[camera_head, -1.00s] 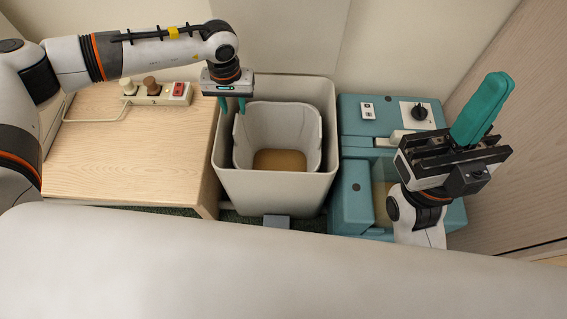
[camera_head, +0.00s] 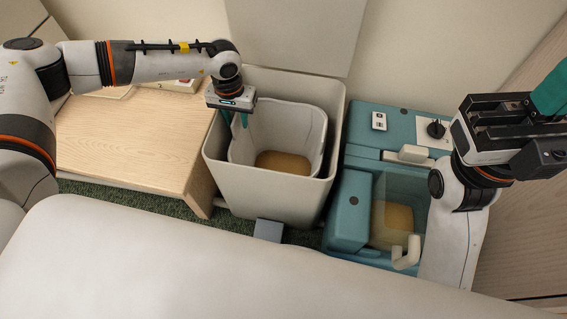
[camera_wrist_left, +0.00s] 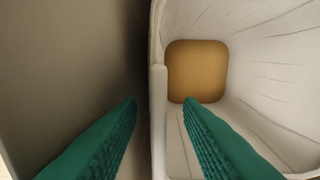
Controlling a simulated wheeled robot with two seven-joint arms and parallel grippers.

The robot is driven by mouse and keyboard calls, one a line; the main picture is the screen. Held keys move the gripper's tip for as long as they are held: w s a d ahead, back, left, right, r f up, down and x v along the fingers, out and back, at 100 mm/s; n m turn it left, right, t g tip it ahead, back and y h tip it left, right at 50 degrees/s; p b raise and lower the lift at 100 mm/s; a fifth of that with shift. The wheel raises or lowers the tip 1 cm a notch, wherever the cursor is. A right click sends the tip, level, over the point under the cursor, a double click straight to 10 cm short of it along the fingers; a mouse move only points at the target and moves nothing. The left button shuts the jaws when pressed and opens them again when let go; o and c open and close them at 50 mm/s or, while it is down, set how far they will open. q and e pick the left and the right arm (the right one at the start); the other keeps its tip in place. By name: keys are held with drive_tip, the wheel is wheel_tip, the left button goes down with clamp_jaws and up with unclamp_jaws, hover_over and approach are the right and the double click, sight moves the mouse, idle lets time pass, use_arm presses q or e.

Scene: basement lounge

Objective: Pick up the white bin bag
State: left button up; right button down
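The white bin bag (camera_head: 288,115) is an open liner standing inside a larger pale bin (camera_head: 262,190). A tan patch shows at its bottom. In the left wrist view the bag (camera_wrist_left: 265,70) fills the right half. My left gripper (camera_head: 234,121) is over the bag's left rim, pointing down. Its teal fingers are apart in the left wrist view (camera_wrist_left: 160,106), with the bag's rim between them and no clear contact. My right gripper (camera_head: 550,98) is raised at the right edge, partly cut off; its finger opening cannot be made out.
A wooden table (camera_head: 130,140) stands left of the bin, with a power strip at its back. A teal machine (camera_head: 350,205) with a clear-fronted compartment and a knob stands close on the right. A grey pedal (camera_head: 268,230) sticks out at the bin's front. A pale rounded surface fills the foreground.

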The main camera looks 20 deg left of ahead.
use_arm(q)
clamp_jaws()
drive_tip(key=shift+r, duration=0.1)
idle(1.2)
